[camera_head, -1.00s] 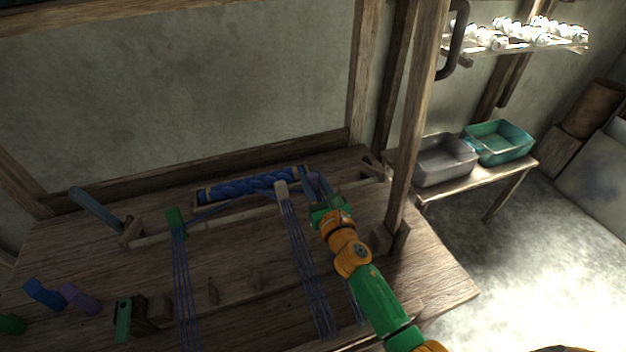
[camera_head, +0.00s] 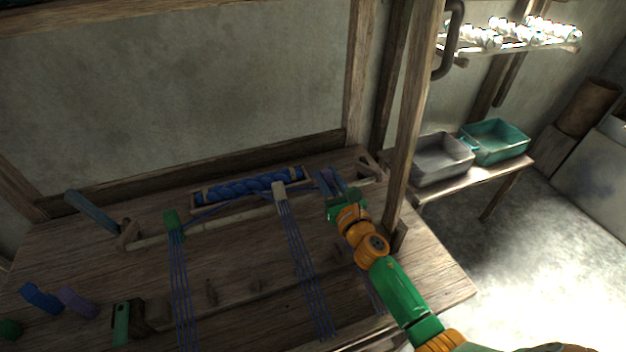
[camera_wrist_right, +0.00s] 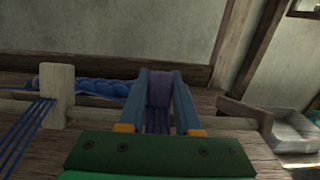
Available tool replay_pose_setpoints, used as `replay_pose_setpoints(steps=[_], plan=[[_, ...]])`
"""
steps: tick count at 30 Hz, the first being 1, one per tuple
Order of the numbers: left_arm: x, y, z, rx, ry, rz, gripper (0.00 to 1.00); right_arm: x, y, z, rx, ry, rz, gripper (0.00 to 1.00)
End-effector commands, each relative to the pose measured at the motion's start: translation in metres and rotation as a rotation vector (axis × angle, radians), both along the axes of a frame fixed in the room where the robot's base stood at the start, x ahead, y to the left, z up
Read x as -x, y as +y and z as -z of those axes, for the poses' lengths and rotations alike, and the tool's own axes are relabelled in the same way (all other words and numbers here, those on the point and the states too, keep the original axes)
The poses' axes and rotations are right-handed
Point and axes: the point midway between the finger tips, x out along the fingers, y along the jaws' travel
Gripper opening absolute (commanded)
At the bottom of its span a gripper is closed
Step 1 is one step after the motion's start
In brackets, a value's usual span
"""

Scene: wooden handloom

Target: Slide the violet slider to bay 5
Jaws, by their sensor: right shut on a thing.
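The violet slider (camera_wrist_right: 159,92) is on the wooden rail (camera_wrist_right: 222,122), between the two blue-grey fingers of my right gripper (camera_wrist_right: 161,100), which is shut on it. In the head view my right gripper (camera_head: 331,184) is at the right part of the rail (camera_head: 240,212), short of the right end bracket (camera_head: 369,168); its fingers mostly hide the slider there. A beige slider (camera_head: 280,196) with blue threads is to its left, apart from it. A green slider (camera_head: 174,222) is farther left on the rail. I cannot read any bay numbers. My left gripper is not in view.
A tray of blue yarn (camera_head: 250,187) lies behind the rail. Blue (camera_head: 42,298) and purple (camera_head: 78,300) blocks lie at the front left. A wooden post (camera_head: 407,130) stands right of my right gripper. Grey (camera_head: 442,160) and teal (camera_head: 496,142) bins are on a side bench.

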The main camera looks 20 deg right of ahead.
Motion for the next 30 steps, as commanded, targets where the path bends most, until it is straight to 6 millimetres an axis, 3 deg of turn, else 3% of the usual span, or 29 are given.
replay_pose_setpoints(steps=[3, 11, 12, 14, 15, 24, 30], plan=[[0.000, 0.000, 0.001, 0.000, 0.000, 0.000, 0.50, 0.000, -0.009, 0.000, 0.001, 0.001, 0.001, 0.00], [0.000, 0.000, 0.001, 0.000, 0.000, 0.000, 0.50, 0.000, -0.009, 0.000, -0.002, 0.001, 0.001, 0.00], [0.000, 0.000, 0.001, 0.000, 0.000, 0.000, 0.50, 0.000, -0.009, 0.000, -0.002, 0.001, 0.001, 0.43], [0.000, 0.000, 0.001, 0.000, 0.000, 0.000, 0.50, 0.000, -0.009, 0.000, -0.002, 0.001, 0.001, 0.59], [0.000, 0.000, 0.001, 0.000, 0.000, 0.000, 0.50, 0.000, -0.009, 0.000, -0.002, 0.001, 0.001, 0.62], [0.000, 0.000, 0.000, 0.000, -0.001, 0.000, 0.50, 0.003, -0.009, 0.000, -0.001, 0.001, 0.001, 0.62], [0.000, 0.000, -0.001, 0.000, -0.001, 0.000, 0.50, 0.038, -0.010, 0.001, 0.001, 0.003, 0.000, 0.62]])
